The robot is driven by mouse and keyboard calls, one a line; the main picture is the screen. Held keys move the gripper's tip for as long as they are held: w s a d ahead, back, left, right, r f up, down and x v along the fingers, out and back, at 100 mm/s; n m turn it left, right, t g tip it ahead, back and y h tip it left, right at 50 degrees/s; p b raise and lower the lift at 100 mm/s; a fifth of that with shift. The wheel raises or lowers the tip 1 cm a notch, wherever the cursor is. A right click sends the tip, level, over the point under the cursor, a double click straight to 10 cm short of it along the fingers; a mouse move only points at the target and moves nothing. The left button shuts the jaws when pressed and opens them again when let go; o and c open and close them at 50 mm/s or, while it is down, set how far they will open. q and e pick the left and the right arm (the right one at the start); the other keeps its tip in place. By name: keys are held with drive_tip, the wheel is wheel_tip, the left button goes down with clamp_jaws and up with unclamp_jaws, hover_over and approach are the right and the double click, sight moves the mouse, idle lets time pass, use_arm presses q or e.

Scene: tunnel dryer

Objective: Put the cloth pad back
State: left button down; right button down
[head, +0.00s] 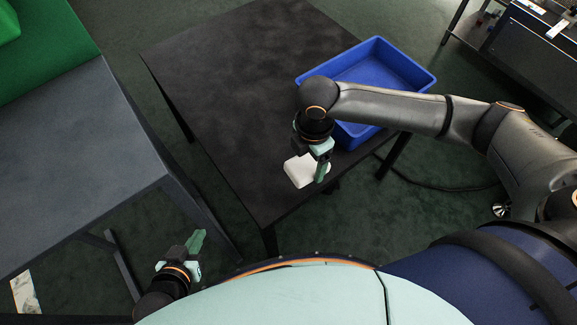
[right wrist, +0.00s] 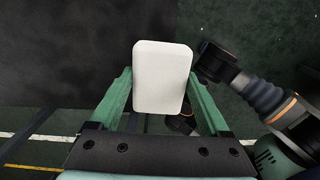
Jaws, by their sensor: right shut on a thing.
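The cloth pad is a white, rounded block (head: 299,171) near the front edge of the dark table (head: 235,80) in the head view. My right gripper (head: 322,168) is shut on it. In the right wrist view the pad (right wrist: 162,77) sits between the two green fingers, with the floor below and beyond the table edge. Whether the pad touches the table is unclear. My left gripper (head: 195,242) is low at the left, apart from the pad and off the table; its finger gap cannot be made out.
A blue bin (head: 405,68) stands at the table's right side, partly hidden behind my right arm. A grey bench (head: 75,160) with a green part (head: 45,45) is at the left. Equipment (head: 530,50) is at the upper right. The table's left and middle are bare.

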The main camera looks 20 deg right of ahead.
sight(292, 160)
drive_tip(key=w+a+f, duration=0.1)
drive_tip(key=w+f+b, duration=0.1)
drive_tip(key=f, duration=0.1)
drive_tip(key=w+a+f, duration=0.1)
drive_tip(key=w+f, duration=0.1)
drive_tip(key=shift+a+b, duration=0.35)
drive_tip(key=shift+b, duration=0.05)
drive_tip(key=f, duration=0.2)
drive_tip(key=w+f, duration=0.1)
drive_tip(key=f, duration=0.1)
drive_tip(key=shift+a, duration=0.3)
unclamp_jaws()
drive_tip(key=shift+f+b, duration=0.35)
drive_tip(key=shift+b, duration=0.45)
wheel_tip(292, 160, up, 13)
drive_tip(key=p, duration=0.3)
drive_tip(key=shift+d+p, duration=0.25)
drive_tip(key=shift+p, duration=0.1)
